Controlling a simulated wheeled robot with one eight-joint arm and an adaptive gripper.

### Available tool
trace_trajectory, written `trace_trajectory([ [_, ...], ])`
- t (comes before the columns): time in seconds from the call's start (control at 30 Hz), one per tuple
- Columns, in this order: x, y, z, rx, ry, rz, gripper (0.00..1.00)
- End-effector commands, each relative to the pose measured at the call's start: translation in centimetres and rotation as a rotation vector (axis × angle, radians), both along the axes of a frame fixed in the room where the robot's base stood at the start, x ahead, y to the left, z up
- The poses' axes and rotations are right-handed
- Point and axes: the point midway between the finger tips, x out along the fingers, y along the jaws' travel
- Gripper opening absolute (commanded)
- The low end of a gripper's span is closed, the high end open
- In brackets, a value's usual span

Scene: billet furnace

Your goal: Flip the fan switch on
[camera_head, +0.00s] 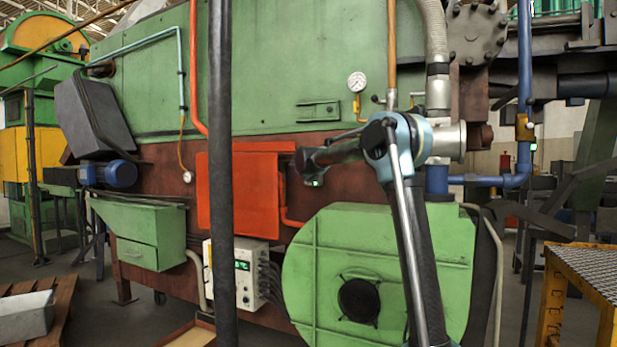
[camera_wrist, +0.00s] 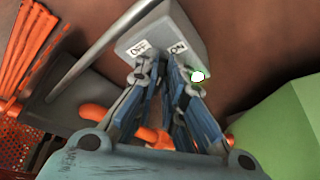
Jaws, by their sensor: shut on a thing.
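The fan switch (camera_wrist: 165,32) shows in the wrist view as a grey box with an OFF label on the left and an ON label on the right. My gripper (camera_wrist: 168,76) is at the lower edge of this box, its blue-grey fingers shut on the switch's handle. The handle itself is largely hidden between the fingers, so I cannot tell its position. A bright white spot with green around it (camera_wrist: 198,77) shows beside the right finger. In the head view my gripper (camera_head: 306,163) reaches left towards the brown furnace wall, above the green fan housing (camera_head: 325,235).
An orange panel (camera_head: 240,190) is on the wall left of my gripper. A white control box (camera_head: 236,272) with a green display sits lower. A dark vertical post (camera_head: 221,120) crosses the view in front. A yellow grated platform (camera_head: 590,275) stands at right.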

Motion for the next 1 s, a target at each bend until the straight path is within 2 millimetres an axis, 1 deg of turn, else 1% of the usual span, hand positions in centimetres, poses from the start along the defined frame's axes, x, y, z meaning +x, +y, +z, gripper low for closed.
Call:
trace_trajectory([
  [0.2,-0.12,-0.37,-0.40,0.109,-0.038,-0.004,0.00],
  [0.4,-0.15,-0.45,-0.55,0.165,-0.057,-0.004,0.00],
  [0.93,-0.17,-0.58,-0.65,0.185,-0.064,-0.007,0.00],
  [0.97,-0.17,-0.58,-0.65,0.185,-0.064,-0.007,0.17],
  [1.0,-0.17,-0.57,-0.64,0.185,-0.064,-0.007,0.26],
])
